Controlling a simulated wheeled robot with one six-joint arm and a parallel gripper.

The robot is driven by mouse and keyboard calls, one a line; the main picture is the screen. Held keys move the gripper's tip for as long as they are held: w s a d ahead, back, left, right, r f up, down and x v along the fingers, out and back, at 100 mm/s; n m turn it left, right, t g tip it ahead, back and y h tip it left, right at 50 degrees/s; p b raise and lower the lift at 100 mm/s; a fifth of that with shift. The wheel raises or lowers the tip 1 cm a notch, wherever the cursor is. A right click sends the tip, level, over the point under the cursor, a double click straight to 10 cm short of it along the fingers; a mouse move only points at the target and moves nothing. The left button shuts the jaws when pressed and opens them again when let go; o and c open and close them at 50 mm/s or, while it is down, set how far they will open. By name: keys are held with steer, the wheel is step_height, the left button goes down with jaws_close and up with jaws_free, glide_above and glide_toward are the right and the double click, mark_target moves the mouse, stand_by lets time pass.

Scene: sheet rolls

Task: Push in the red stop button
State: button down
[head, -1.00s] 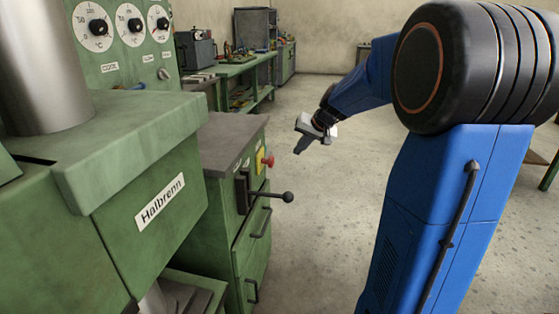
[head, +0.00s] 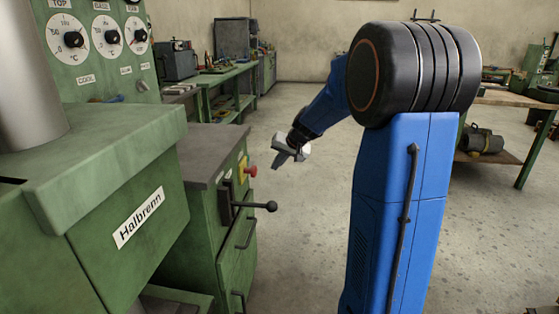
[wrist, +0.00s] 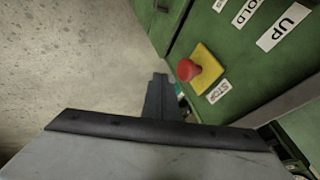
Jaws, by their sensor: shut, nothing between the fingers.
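The red stop button (head: 251,171) sticks out from a yellow plate (head: 242,169) on the side of the green cabinet. In the wrist view the red button (wrist: 188,70) stands on its yellow plate (wrist: 206,66) beside a label reading STOP (wrist: 218,92). My gripper (head: 277,163) is a little to the right of the button, apart from it. In the wrist view my gripper's fingertips (wrist: 160,78) are together and empty, just left of the button, with a small gap in the picture.
A black lever with a ball knob (head: 271,206) juts out below the button. The green Halbrenn machine (head: 110,200) fills the left. Labels reading UP (wrist: 284,26) and HOLD lie near the button. The floor (head: 300,230) right of the cabinet is clear.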

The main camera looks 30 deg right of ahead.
mark_target(256, 170)
steer(key=w+a+f, duration=0.3)
steer(key=w, duration=0.2)
steer(key=shift+a+f, duration=0.2)
steer(key=shift+a, duration=0.2)
steer(key=shift+w+a, duration=0.55)
steer(key=shift+a, duration=0.2)
